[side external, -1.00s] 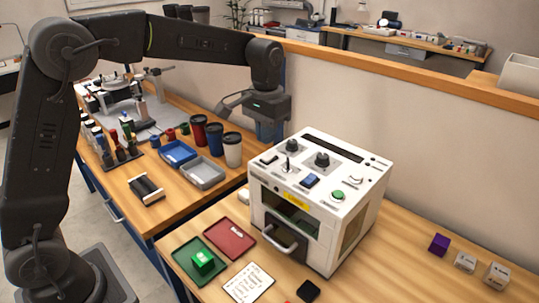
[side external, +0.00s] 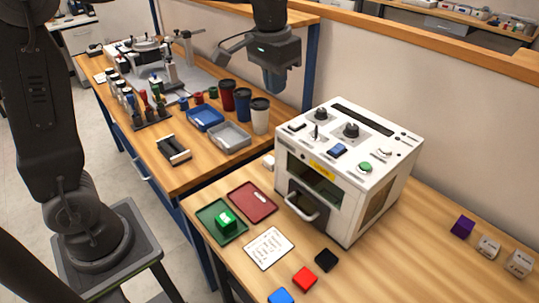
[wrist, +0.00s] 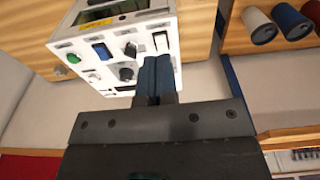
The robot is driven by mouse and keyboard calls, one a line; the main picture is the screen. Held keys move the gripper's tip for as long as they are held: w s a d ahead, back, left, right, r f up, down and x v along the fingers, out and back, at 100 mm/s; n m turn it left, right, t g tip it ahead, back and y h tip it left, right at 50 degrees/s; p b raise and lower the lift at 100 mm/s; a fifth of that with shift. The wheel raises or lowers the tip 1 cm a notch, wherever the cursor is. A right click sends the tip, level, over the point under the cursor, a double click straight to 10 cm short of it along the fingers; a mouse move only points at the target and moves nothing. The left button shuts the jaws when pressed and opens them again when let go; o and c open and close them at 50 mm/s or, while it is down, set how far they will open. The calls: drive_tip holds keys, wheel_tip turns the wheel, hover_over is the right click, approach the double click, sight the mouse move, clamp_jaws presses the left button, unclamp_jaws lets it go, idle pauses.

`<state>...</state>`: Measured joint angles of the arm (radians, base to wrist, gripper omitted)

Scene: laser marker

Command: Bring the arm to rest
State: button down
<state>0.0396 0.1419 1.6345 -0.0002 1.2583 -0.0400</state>
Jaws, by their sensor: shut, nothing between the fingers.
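My gripper (side external: 274,84) hangs in the air behind and above the white laser marker box in the side external view, fingers pointing down. In the wrist view its two blue fingers (wrist: 155,75) are together with nothing between them. The white laser marker (side external: 350,165) stands on the near wooden bench, with knobs, a blue switch and a green button on top. Its front window and handle face the viewer. Part of its control panel (wrist: 115,60) also shows in the wrist view, beyond the fingers. The fingers appear clear of the machine.
A green tray (side external: 235,235) holds a green block (side external: 226,220); a red tray (side external: 262,205) lies beside it. Several cups, including a white cup (side external: 260,117), stand near a grey bin (side external: 228,140) on the other bench. A purple cube (side external: 463,227) sits at right.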

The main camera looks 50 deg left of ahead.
drive_tip(key=s+f+t, duration=0.1)
drive_tip(key=s+t, duration=0.1)
drive_tip(key=s, duration=0.8)
drive_tip(key=s+a+f+t, duration=0.1)
drive_tip(key=s+f+t, duration=0.1)
drive_tip(key=s, duration=0.8)
drive_tip(key=shift+s+a, duration=0.2)
drive_tip(key=shift+a, duration=0.1)
